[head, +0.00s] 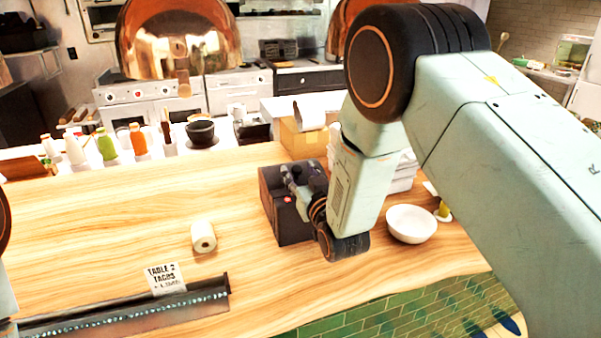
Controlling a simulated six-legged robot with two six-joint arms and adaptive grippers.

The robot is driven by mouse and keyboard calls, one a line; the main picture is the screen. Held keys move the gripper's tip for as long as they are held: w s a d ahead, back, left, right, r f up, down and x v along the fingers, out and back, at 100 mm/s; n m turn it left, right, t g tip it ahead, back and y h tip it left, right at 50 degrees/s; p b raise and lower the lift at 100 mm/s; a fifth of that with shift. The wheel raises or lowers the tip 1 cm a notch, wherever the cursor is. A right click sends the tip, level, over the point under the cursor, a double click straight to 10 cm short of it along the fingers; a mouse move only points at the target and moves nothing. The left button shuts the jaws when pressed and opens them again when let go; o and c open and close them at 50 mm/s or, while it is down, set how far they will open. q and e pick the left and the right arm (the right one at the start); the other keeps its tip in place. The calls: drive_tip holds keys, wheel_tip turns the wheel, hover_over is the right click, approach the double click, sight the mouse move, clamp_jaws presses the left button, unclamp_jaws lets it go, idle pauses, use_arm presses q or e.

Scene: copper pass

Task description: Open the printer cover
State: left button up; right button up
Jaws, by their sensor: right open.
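The printer (279,216) is a dark box on the wooden counter, near the middle of the head view. My right arm comes in from the right, and my right gripper (292,183) is over the printer's top, at its right side. The gripper is open. It is dark against the dark printer, so I cannot tell whether its fingers touch the cover. The gripper and wrist hide much of the printer's top and right side. My left gripper is not in view; only a bit of my left arm shows at the left edge.
A white paper roll (203,237) stands on the counter left of the printer. A ticket rail (125,312) with a paper ticket (165,278) lies at the front. A white bowl (411,223) is right of my wrist. A cardboard box (303,142) and bottles (106,145) stand behind.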

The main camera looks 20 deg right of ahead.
drive_tip(key=shift+w+a, duration=0.1)
drive_tip(key=shift+a, duration=0.1)
drive_tip(key=shift+c, duration=1.4)
clamp_jaws()
